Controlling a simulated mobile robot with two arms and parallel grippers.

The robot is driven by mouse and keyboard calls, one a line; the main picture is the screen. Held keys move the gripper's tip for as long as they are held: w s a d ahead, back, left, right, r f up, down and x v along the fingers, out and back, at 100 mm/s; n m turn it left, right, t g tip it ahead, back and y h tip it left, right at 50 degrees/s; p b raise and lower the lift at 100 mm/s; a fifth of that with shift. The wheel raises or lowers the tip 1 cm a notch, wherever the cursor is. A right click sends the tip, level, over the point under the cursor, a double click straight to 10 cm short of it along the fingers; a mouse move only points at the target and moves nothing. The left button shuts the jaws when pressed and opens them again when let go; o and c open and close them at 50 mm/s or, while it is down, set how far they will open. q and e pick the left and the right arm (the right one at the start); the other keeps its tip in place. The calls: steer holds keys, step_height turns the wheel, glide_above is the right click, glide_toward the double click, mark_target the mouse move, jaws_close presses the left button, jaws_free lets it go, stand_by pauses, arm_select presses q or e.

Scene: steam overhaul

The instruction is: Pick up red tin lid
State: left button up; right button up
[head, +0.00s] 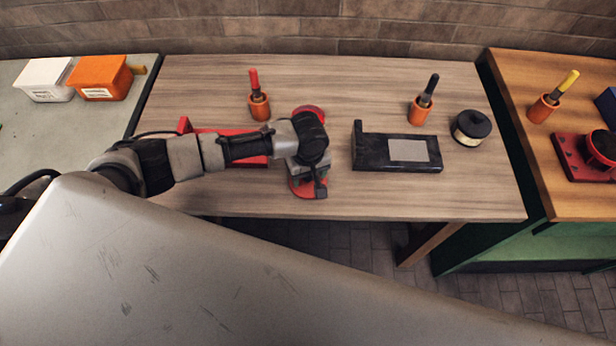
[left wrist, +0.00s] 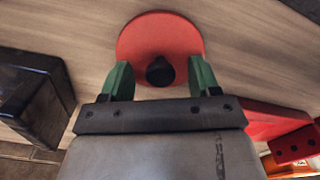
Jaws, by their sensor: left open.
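The red tin lid (left wrist: 140,38) is a flat red disc with a black knob, lying on the wooden bench. In the head view the lid (head: 301,190) shows partly under my left gripper (head: 309,180), near the bench's front edge. In the left wrist view my left gripper (left wrist: 162,80) is open. Its green fingers appear on either side of the black knob, and no grip on it shows. Whether the fingers touch the lid cannot be told. My right gripper is not in view.
A red tray (head: 245,146) lies left of the lid, partly behind my left arm. Another red round thing (head: 309,110) shows behind my wrist. A black block (head: 365,160) lies to the right, with a black-topped tin (head: 471,126) and orange holders (head: 260,107) (head: 418,112) farther back.

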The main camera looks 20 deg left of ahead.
arm_select(q)
steer(key=shift+f, duration=0.5)
steer(key=shift+c, duration=0.2)
steer(key=c, duration=1)
steer(key=shift+r, duration=0.1)
